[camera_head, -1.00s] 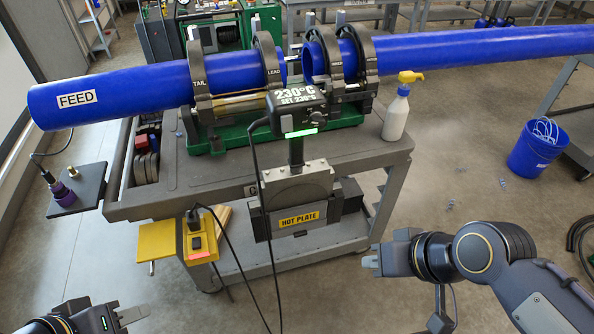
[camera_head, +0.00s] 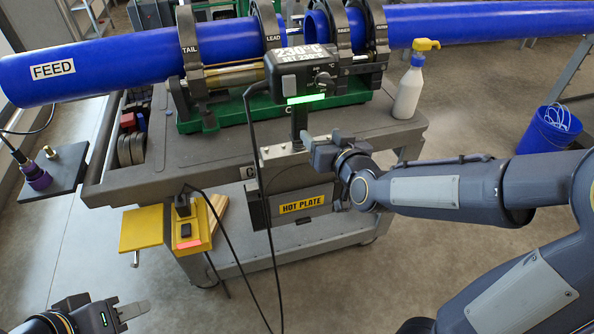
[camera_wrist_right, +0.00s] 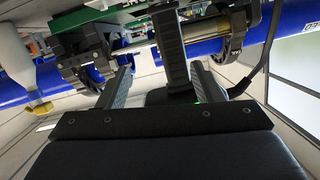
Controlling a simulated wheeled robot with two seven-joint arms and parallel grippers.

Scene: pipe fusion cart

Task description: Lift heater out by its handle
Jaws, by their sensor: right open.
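The heater's control box (camera_head: 302,72), with a 230°C display and a lit green strip, sits on top of a dark upright handle (camera_head: 299,122). Below it is the grey holder with the yellow HOT PLATE label (camera_head: 303,204) at the cart's front; the plate itself is hidden inside. My right gripper (camera_head: 312,146) is at the handle's lower part, coming from the right. In the right wrist view the handle (camera_wrist_right: 170,45) stands between the spread fingers of my right gripper (camera_wrist_right: 161,75). My left gripper (camera_head: 130,312) is low at the left, far from the heater; its finger gap is unclear.
Blue pipes (camera_head: 120,62) lie in the clamps of the green fusion machine (camera_head: 200,122) behind the heater. A white spray bottle (camera_head: 410,92) stands on the cart at the right. Black cables (camera_head: 235,250) hang in front, beside a yellow box (camera_head: 195,232).

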